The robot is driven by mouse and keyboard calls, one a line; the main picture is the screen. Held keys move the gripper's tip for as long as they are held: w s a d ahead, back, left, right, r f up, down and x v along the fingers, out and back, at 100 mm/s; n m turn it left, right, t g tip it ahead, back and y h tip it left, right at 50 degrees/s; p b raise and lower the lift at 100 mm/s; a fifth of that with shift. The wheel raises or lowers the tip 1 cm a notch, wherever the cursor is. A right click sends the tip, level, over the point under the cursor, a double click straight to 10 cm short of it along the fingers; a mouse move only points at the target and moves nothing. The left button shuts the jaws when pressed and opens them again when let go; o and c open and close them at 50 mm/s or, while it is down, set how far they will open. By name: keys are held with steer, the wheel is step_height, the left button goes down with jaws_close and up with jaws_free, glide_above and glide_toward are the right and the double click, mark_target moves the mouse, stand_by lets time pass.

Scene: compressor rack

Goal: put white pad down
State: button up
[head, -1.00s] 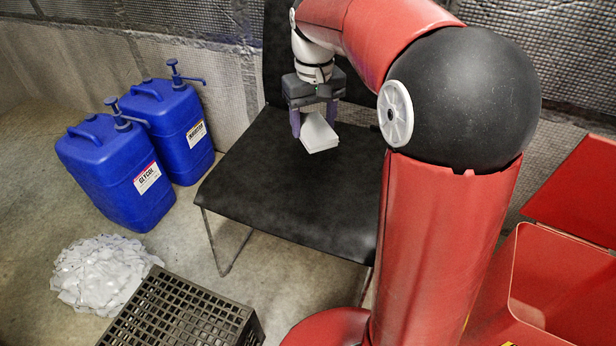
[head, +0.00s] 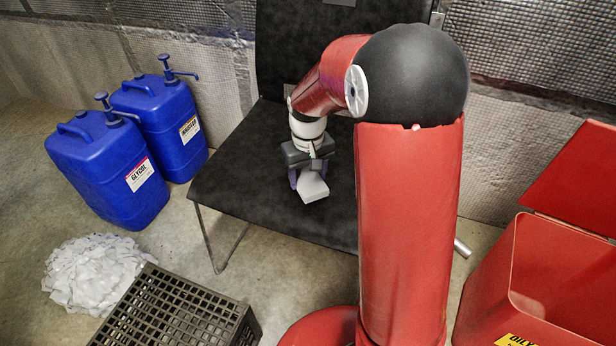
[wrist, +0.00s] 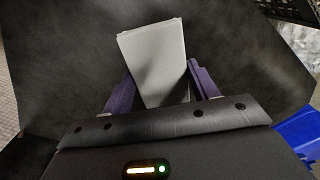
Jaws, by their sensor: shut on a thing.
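The white pad (head: 313,189) is a small pale block at the black chair's seat, near the middle of the head view. It also shows in the wrist view (wrist: 155,62), between two purple fingers. My gripper (head: 308,182) is shut on the pad and points down over the seat (head: 240,185). The pad is tilted in the jaws in the wrist view. It is at or just above the seat; I cannot tell whether it touches.
Two blue jugs (head: 112,170) with pumps stand left of the chair. A pile of white rags (head: 95,272) and a black crate (head: 180,308) are on the floor in front. An open red bin (head: 560,270) stands at the right. The seat's left part is clear.

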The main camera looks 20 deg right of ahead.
mark_target(308, 179)
steer(key=shift+f, duration=0.25)
steer(key=shift+f, duration=0.2)
steer(key=o, duration=0.9)
steer(key=shift+o, duration=0.2)
step_height(308, 179, up, 12)
steer(key=p, duration=0.2)
steer(key=s+r+m+t, duration=0.1)
steer(key=s+r+t, duration=0.1)
steer(key=s, duration=0.9)
steer(key=s+r+t, duration=0.3)
steer(key=s, duration=0.8)
steer(key=shift+s+r+m+t, duration=0.2)
steer(key=shift+r+m+t, duration=0.1)
steer(key=shift+m, duration=0.1)
